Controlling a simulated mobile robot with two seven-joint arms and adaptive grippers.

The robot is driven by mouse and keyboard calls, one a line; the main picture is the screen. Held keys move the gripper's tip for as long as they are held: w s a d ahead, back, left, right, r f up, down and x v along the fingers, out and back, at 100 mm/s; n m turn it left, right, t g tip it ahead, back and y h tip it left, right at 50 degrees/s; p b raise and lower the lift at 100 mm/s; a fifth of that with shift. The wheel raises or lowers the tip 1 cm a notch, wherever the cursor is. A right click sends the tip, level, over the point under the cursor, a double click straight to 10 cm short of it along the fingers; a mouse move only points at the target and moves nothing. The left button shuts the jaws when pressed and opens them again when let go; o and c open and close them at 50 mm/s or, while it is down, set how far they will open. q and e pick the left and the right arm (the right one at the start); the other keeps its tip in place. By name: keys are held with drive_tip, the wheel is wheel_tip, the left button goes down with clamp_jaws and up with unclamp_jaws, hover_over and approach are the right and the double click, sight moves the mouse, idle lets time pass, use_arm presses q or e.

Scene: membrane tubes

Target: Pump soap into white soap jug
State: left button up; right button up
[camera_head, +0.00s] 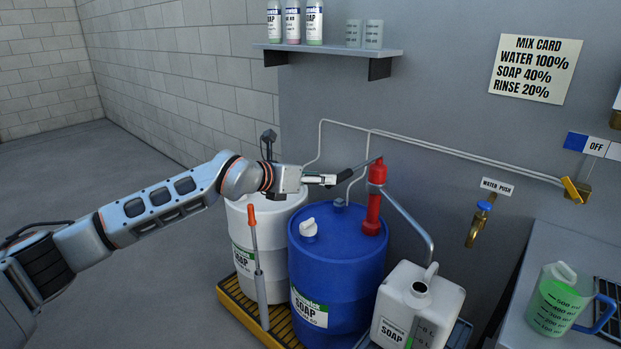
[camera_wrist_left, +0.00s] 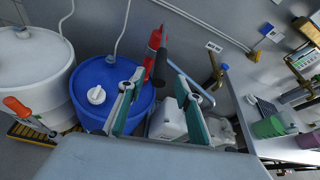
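The white soap jug (camera_head: 450,300), with a SOAP label and an open round mouth, stands right of the blue drum (camera_head: 337,275). The red pump (camera_head: 374,205) rises from the blue drum's top. The pump's dark handle (camera_head: 365,165) slants left toward my left gripper (camera_head: 334,179). In the left wrist view my left gripper (camera_wrist_left: 159,80) has its fingers spread, with the dark handle (camera_wrist_left: 160,66) between or just beyond the tips. My right gripper is not seen.
A white drum (camera_head: 250,222) and an orange-topped rod (camera_head: 257,270) stand left on a yellow pallet (camera_head: 232,300). A brass tap (camera_head: 478,225) sticks out of the wall. A counter at right holds a green measuring jug (camera_head: 556,305). A bottle shelf (camera_head: 330,50) hangs above.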

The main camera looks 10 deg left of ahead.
use_arm(q)
drive_tip(key=shift+v, duration=1.45)
